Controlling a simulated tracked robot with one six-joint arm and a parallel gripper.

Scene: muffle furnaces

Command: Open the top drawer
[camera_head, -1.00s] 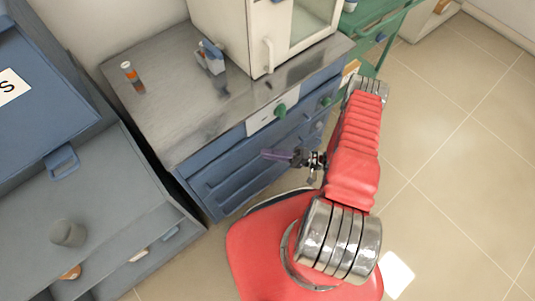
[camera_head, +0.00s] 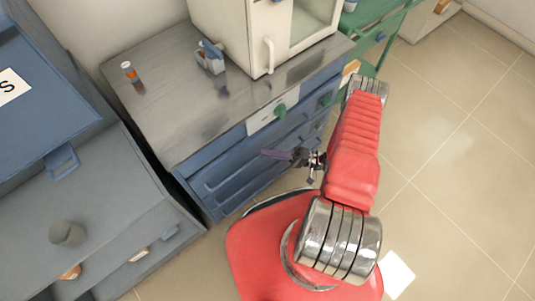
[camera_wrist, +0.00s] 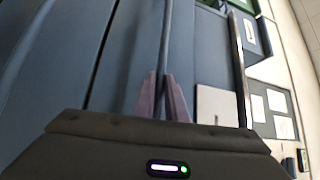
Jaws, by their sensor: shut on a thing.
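The drawer front looks flush with the cabinet, though I cannot be sure of a small gap. My gripper (camera_head: 268,153) is at the cabinet front, with purplish fingers. In the wrist view, my gripper (camera_wrist: 164,90) is shut on a long thin drawer handle (camera_wrist: 164,38), which runs between the fingers along the blue front. My fingers hide part of the handle.
A blue and grey unit (camera_head: 100,190) stands to the left. Green shelving (camera_head: 385,25) stands behind.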

